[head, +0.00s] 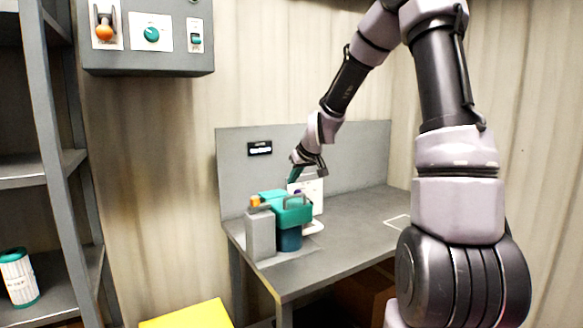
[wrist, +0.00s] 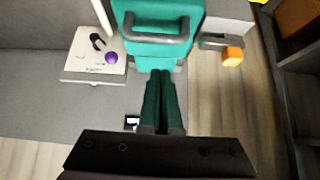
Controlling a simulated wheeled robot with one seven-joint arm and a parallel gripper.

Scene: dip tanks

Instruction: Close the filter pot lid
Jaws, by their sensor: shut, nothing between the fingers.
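The filter pot (head: 290,239) has a dark blue body and stands at the left end of the grey bench. Its teal lid (head: 292,215) has a grey bar handle (head: 294,201). In the wrist view the lid (wrist: 158,48) and handle (wrist: 157,30) fill the top middle. I cannot tell how far the lid is from its seat. My gripper (head: 291,180) is above and behind the pot in the head view. In the wrist view its green fingers (wrist: 162,73) are together and empty, with their tips by the lid's near edge.
A grey block (head: 261,235) with an orange knob (head: 254,201) stands left of the pot. A white panel (head: 314,193) stands behind it. The bench top (head: 352,216) is clear to the right. A shelf unit (head: 55,168) is at left, and a control box (head: 150,60) hangs above.

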